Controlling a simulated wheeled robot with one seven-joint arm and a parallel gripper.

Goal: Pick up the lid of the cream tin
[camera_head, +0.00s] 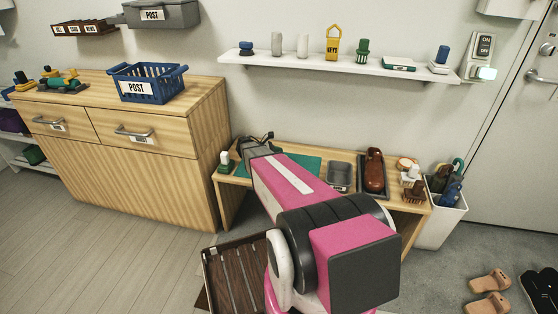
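A small round tan-brown item (406,163) stands at the right back of the low wooden bench; it may be the cream tin, but it is too small to tell it or its lid for sure. My gripper (262,141) is over the left back part of the bench, near the wall, well left of that round item. My pink arm hides most of the gripper, so its fingers and anything between them cannot be made out.
The bench holds a green mat (306,166), a grey tray (340,177), a brown shoe (374,170) on a dark tray, brushes (413,190) and a white-capped bottle (225,159). A shelf (340,67) hangs above. A bin (441,215) stands right.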

